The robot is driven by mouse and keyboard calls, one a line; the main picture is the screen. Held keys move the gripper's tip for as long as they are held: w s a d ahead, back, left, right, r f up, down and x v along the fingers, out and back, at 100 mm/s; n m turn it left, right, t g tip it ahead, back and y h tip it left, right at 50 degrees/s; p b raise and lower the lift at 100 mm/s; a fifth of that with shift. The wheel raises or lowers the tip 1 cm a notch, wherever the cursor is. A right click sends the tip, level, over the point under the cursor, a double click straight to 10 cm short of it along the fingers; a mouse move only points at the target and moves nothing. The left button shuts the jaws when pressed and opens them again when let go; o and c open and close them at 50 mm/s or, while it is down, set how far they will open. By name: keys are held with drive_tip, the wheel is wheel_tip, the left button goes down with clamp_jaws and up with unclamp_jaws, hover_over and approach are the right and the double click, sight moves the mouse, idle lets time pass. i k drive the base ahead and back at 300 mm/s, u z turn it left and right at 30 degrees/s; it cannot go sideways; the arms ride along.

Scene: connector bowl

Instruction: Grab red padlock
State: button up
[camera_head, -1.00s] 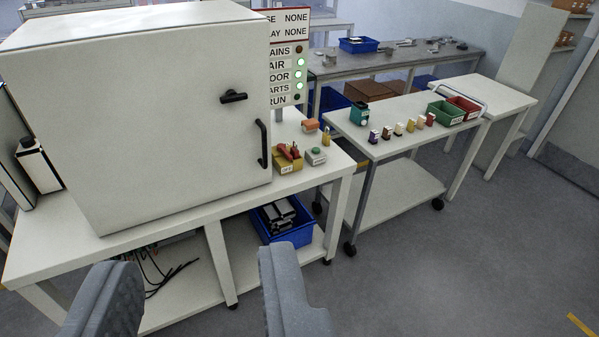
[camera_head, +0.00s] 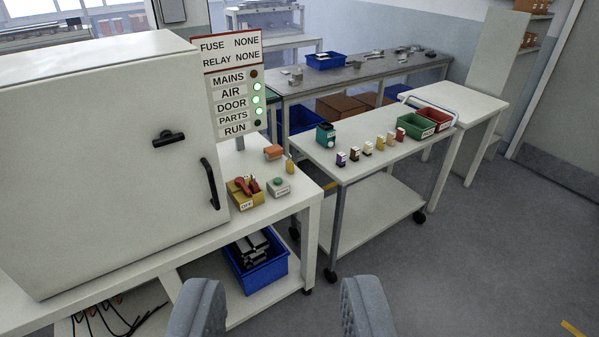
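A yellow box labelled OFF (camera_head: 244,197) stands on the white bench beside the cabinet. Small red parts (camera_head: 246,186) sit on top of it; they look like a padlock or a switch handle, too small to tell which. My gripper (camera_head: 282,302) is at the bottom of the view, its two grey fingers wide apart with nothing between them. It is well short of the yellow box and touches nothing.
The cabinet (camera_head: 100,150) with a black handle stands left of the yellow box. A grey button box (camera_head: 278,188) and an orange block (camera_head: 274,153) are close by. A blue bin (camera_head: 262,280) is on the shelf below. A cart (camera_head: 350,170) holds several small coloured parts.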

sight(253, 186)
drive_tip(key=z, duration=0.15)
drive_tip(key=i, duration=1.95)
drive_tip(key=u, duration=0.65)
